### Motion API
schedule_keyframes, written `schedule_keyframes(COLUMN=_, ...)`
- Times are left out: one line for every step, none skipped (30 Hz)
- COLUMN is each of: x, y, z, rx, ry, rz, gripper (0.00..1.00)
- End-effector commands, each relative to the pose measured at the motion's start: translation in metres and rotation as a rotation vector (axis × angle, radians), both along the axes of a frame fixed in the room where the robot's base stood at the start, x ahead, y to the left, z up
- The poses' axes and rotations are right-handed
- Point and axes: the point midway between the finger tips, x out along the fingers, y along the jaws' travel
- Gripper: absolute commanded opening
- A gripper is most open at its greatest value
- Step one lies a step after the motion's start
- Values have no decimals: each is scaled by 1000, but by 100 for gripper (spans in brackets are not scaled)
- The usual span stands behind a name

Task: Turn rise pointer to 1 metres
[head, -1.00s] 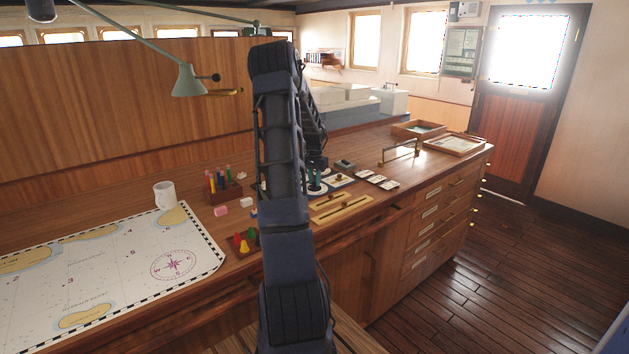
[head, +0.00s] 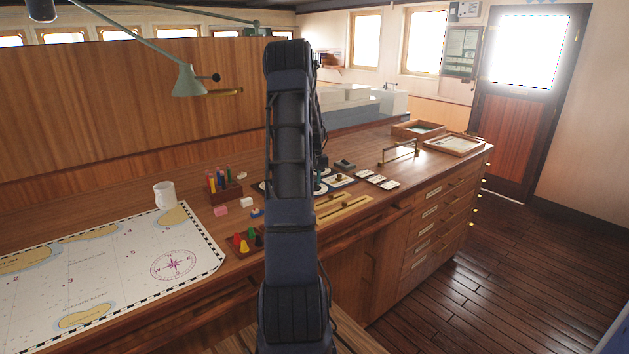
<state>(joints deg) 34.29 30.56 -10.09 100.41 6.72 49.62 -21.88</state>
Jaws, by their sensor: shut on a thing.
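The small round dials (head: 320,188) sit on the bench just right of my arm, partly hidden by it. I cannot make out the rise pointer or its scale, so its reading cannot be told. Only a dark edge of my gripper (head: 321,163) shows beside my upright arm, low over the dials. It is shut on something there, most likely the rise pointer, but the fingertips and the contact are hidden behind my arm. A card with a small knob (head: 340,180) lies just right of the dials.
Brass slide rails (head: 345,209) lie in front of the dials. White cards (head: 376,180) and a brass-handled frame (head: 399,153) are to the right. A chart (head: 120,262), mug (head: 165,195), pen rack (head: 226,194) and coloured pegs (head: 243,242) are to the left.

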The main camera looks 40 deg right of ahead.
Motion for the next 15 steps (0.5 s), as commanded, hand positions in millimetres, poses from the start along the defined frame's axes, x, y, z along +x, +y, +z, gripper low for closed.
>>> schedule_keyframes(x=0, y=0, z=0, rx=0, ry=0, rz=10, gripper=0)
schedule_keyframes(x=0, y=0, z=0, rx=0, ry=0, rz=15, gripper=0)
schedule_keyframes(x=0, y=0, z=0, rx=0, ry=0, rz=20, gripper=0)
schedule_keyframes(x=0, y=0, z=0, rx=0, ry=0, rz=23, gripper=0)
schedule_keyframes(x=0, y=0, z=0, rx=0, ry=0, rz=26, gripper=0)
schedule_keyframes(x=0, y=0, z=0, rx=0, ry=0, rz=29, gripper=0)
schedule_keyframes(x=0, y=0, z=0, rx=0, ry=0, rz=31, gripper=0)
schedule_keyframes(x=0, y=0, z=0, rx=0, ry=0, rz=32, gripper=0)
schedule_keyframes(x=0, y=0, z=0, rx=0, ry=0, rz=32, gripper=0)
schedule_keyframes(x=0, y=0, z=0, rx=0, ry=0, rz=33, gripper=0)
schedule_keyframes(x=0, y=0, z=0, rx=0, ry=0, rz=33, gripper=0)
schedule_keyframes(x=0, y=0, z=0, rx=0, ry=0, rz=32, gripper=0)
schedule_keyframes(x=0, y=0, z=0, rx=0, ry=0, rz=32, gripper=0)
schedule_keyframes(x=0, y=0, z=0, rx=0, ry=0, rz=32, gripper=0)
schedule_keyframes(x=0, y=0, z=0, rx=0, ry=0, rz=32, gripper=0)
